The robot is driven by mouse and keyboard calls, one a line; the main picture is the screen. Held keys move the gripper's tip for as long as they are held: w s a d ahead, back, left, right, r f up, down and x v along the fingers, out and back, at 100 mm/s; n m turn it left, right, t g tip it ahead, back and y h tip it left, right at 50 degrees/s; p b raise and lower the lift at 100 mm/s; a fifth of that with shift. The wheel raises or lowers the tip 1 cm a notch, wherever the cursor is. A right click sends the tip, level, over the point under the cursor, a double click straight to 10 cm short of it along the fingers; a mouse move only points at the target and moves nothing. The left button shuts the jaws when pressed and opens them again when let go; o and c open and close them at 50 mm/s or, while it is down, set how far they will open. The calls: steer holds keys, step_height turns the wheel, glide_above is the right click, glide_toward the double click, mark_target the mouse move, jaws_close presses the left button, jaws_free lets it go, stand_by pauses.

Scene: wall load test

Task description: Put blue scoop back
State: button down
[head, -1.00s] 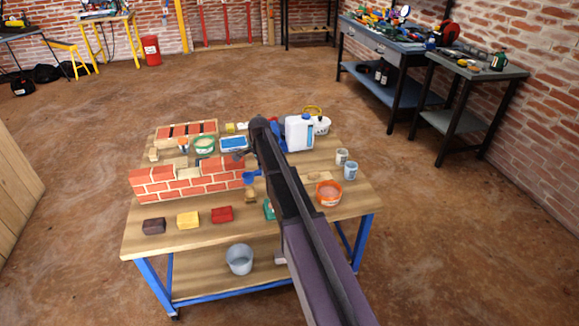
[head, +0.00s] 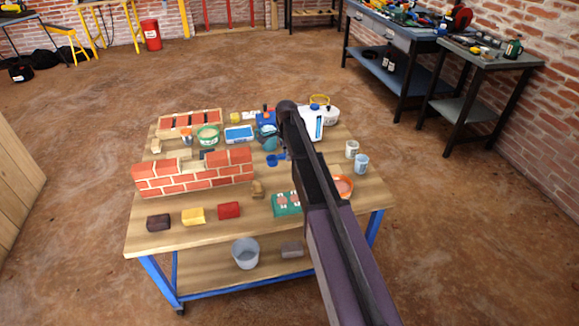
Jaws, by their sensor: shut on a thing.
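The blue scoop (head: 274,160) is in the head view, just left of my arm and to the right of the brick wall's right end. It appears to be held above the wooden table (head: 330,228). My gripper (head: 285,156) is shut on the scoop at its handle end. Most of the gripper is hidden by my dark arm, so its fingers barely show.
The small brick wall (head: 193,173) stands left of the scoop. Behind it are a green tub (head: 208,135), a blue tray (head: 240,134) and a blue container (head: 266,120). A white jug (head: 312,122) stands beyond my arm. Two cups (head: 361,163) stand at right.

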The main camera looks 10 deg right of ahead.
steer(key=shift+f, duration=0.1)
steer(key=b, duration=0.6)
glide_above(291, 181)
step_height(291, 181, down, 6)
steer(key=shift+s+f, duration=0.1)
steer(key=shift+f, duration=0.05)
steer(key=shift+f+b, duration=0.15)
steer(key=shift+b, duration=0.25)
steer(key=shift+f+b, duration=2.4)
steer(key=shift+f+b, duration=0.4)
steer(key=c, duration=0.5)
jaws_free()
